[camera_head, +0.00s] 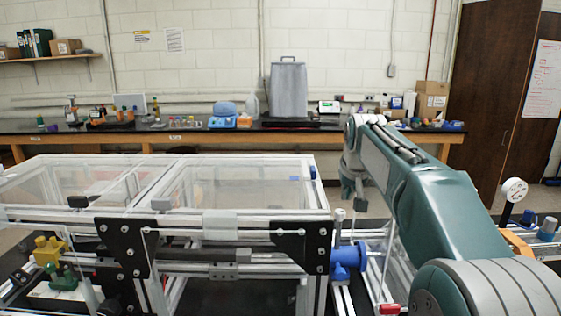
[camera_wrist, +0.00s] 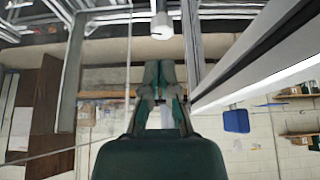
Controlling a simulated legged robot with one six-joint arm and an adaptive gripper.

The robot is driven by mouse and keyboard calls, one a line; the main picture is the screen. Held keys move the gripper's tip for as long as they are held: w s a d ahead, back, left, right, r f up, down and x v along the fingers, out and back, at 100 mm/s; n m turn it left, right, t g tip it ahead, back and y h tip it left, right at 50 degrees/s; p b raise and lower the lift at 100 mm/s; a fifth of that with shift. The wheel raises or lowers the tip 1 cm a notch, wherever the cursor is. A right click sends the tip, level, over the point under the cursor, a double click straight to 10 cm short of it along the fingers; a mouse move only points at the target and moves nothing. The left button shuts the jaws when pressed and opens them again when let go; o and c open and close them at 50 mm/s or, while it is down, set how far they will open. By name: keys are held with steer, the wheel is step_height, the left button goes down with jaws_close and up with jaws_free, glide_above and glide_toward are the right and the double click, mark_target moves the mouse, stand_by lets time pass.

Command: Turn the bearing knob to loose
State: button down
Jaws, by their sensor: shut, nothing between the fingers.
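In the wrist view my gripper (camera_wrist: 160,72) is shut and empty, its fingertips together at the centre. A pale round-ended knob (camera_wrist: 161,27) on a post shows just past the fingertips, with a gap between them in the picture. In the head view a grey-white knob (camera_head: 340,214) stands upright on a thin stem at the right end of the extrusion frame, above a blue bearing part (camera_head: 347,260). I cannot tell for sure which of these is the bearing knob, or how it is set. My arm reaches over from the right, its end near that stem.
The aluminium frame with clear panels (camera_head: 240,185) fills the left. Black bracket plates (camera_head: 303,245) and rails crowd its right end. A yellow fitting (camera_head: 47,250) sits at far left. In the wrist view a thick rail (camera_wrist: 250,60) runs close on the right.

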step_height(320, 180, down, 6)
steer(key=a, duration=0.1)
steer(key=shift+a+f, duration=0.2)
steer(key=shift+f, duration=0.05)
stand_by(0.4)
steer(key=shift+w+d, duration=0.2)
steer(key=shift+w, duration=0.45)
stand_by(0.8)
steer(key=shift+d, duration=0.55)
stand_by(0.5)
steer(key=shift+s, duration=0.15)
step_height(320, 180, up, 6)
glide_above(343, 217)
steer(key=s, duration=0.2)
stand_by(0.6)
